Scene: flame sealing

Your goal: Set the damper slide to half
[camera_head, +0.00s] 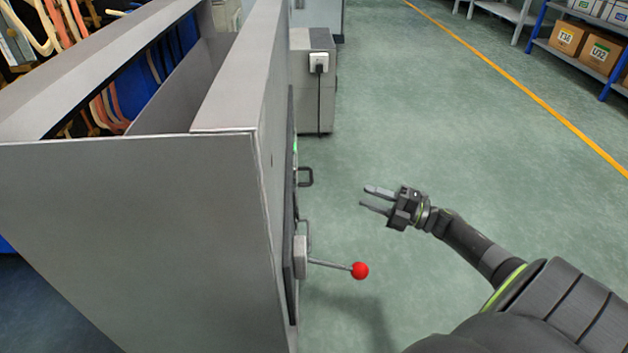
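A lever with a red ball knob (360,270) on a thin metal rod sticks out to the right from a grey block (300,257) on the side of a large grey cabinet (150,210). No part that I can tell is a damper slide with its scale shows; the cabinet's front face is seen almost edge-on. My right gripper (376,199) is open and empty, its two fingers pointing left. It is apart from the cabinet, above and slightly right of the red knob in the picture. My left gripper is not in view.
Dark handles (305,177) stick out from the cabinet's front. A grey box with a socket and plug (318,62) stands behind it. Shelves with cardboard boxes (568,37) are at the far right. The green floor (430,110) between is clear.

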